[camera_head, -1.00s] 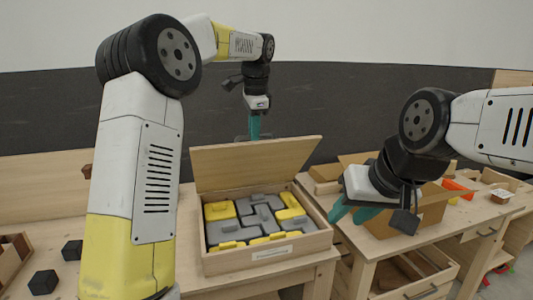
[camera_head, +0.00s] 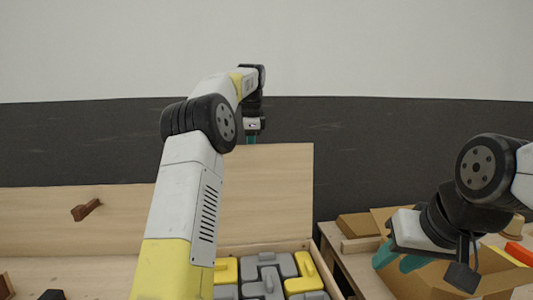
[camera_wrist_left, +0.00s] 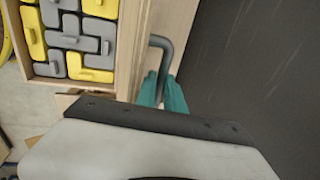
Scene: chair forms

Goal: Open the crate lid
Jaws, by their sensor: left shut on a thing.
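The wooden crate (camera_head: 318,262) stands in front of me, holding yellow and grey blocks, and its near part is cut off by the frame. Its wooden lid (camera_head: 275,195) stands raised at the back, close to upright. My left gripper (camera_head: 251,139) is at the lid's top edge, with its fingertips partly hidden behind it. In the left wrist view its teal fingers (camera_wrist_left: 163,95) are shut on the grey lid handle (camera_wrist_left: 166,48). My right gripper (camera_head: 398,260) is empty, with its teal fingers apart, in front of the cardboard box at right.
An open cardboard box (camera_head: 425,280) and a wooden box (camera_head: 357,226) are on the right table. A wooden peg (camera_head: 86,210) shows on the board at left. A dark wall rises behind the lid. My left arm covers part of the crate.

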